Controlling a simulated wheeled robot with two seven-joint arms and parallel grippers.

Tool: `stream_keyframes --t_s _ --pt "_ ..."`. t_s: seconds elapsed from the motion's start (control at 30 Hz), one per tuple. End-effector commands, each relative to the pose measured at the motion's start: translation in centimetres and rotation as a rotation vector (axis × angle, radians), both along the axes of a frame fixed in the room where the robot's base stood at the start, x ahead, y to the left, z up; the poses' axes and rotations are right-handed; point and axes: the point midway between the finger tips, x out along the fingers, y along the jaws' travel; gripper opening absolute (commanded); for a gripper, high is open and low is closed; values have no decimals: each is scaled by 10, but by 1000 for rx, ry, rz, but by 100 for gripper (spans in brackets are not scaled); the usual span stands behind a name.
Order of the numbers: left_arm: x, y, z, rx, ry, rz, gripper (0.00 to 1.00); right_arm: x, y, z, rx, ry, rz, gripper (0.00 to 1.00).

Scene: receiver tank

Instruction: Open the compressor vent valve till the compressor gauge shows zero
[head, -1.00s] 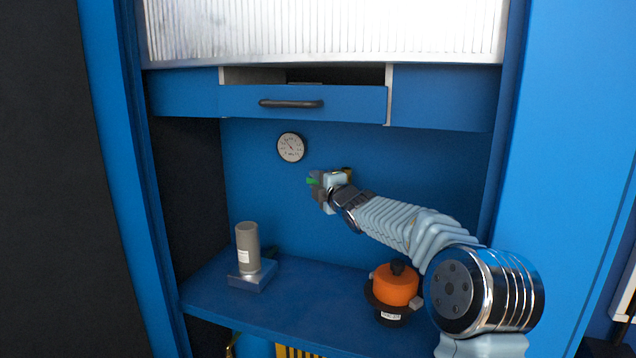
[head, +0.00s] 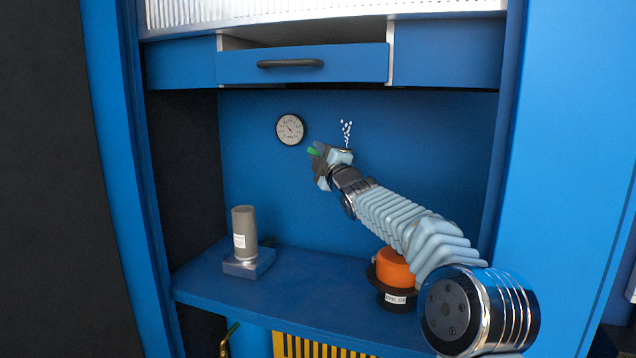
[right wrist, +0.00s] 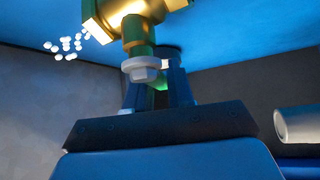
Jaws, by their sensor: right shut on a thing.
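The round white gauge (head: 290,129) is on the blue back wall. Its needle is too small to read surely. My right gripper (head: 318,155) is just right of and below it, shut on the green valve handle (head: 313,151), mostly hidden by the gripper. In the right wrist view the brass valve body (right wrist: 130,14) is at the top, with a pale nut (right wrist: 142,70) below it. My right fingers (right wrist: 160,95) close on a green part there. White puffs (head: 346,130) rise beside the valve; they also show in the wrist view (right wrist: 67,46). My left gripper is out of view.
A grey cylinder (head: 244,230) on a blue-grey block stands on the blue shelf (head: 300,300) at left. An orange-topped item with a dark base (head: 396,268) stands at right, partly behind my arm. A drawer (head: 330,65) with a black handle is above. The shelf's middle is clear.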

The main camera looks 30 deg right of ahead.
Motion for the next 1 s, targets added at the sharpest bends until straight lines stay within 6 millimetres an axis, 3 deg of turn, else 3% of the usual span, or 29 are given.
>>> stream_keyframes --t_s 0.03,0.1,0.4,0.6,1.0 --pt "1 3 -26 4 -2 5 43 -1 0 -10 28 -38 2 0" --pt "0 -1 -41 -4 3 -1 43 -2 -1 -6 71 -88 1 0" --pt "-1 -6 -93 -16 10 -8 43 -10 -7 14 254 -303 2 0" --pt "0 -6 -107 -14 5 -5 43 -15 -12 25 363 -429 1 0" --pt "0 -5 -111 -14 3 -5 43 -23 -20 36 501 -591 -1 0"
